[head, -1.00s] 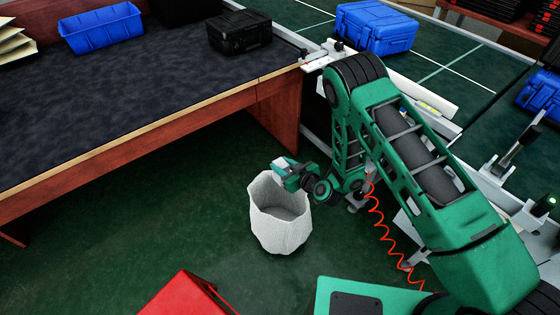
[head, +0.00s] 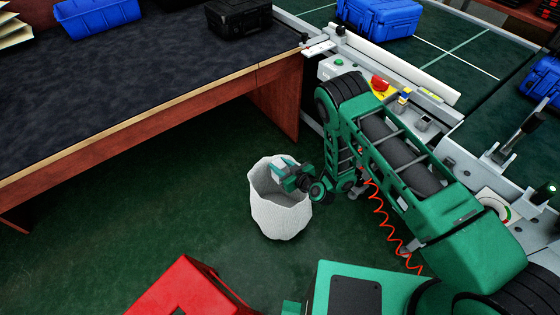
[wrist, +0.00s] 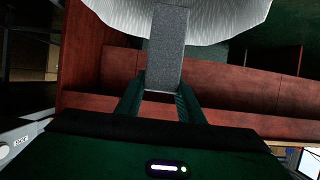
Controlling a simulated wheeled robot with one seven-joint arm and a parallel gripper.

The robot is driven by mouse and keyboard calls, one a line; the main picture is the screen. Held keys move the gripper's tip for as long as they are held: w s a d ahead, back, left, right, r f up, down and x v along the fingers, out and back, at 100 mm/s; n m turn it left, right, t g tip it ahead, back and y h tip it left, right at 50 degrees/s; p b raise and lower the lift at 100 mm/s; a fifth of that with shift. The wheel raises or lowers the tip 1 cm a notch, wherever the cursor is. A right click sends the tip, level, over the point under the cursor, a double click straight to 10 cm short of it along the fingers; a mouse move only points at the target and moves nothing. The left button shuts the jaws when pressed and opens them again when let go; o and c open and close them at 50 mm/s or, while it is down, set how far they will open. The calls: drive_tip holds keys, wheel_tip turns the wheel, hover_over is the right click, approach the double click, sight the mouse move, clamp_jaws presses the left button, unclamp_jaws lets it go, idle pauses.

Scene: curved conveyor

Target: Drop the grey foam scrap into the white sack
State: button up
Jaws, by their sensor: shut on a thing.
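The white sack (head: 280,217) stands open on the green floor in the head view. My gripper (head: 283,167) is at the sack's mouth, over its rear right rim. In the wrist view my gripper (wrist: 161,92) is shut on the grey foam scrap (wrist: 168,45), a speckled grey block that sticks out beyond the fingertips. Its far end overlaps the sack's pale wrinkled wall (wrist: 220,18) in that view. In the head view the scrap (head: 281,161) shows as a small pale piece at the fingers. How deep it sits in the sack I cannot tell.
A dark-topped wooden table (head: 150,110) stands behind and left of the sack, with a blue bin (head: 98,17) and a black case (head: 239,17). A red object (head: 190,290) is in front. The conveyor side (head: 405,70) is at the right. Floor left of the sack is clear.

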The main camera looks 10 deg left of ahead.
drive_tip(key=shift+f, duration=1.1)
drive_tip(key=o, duration=1.1)
drive_tip(key=shift+r, duration=3.55)
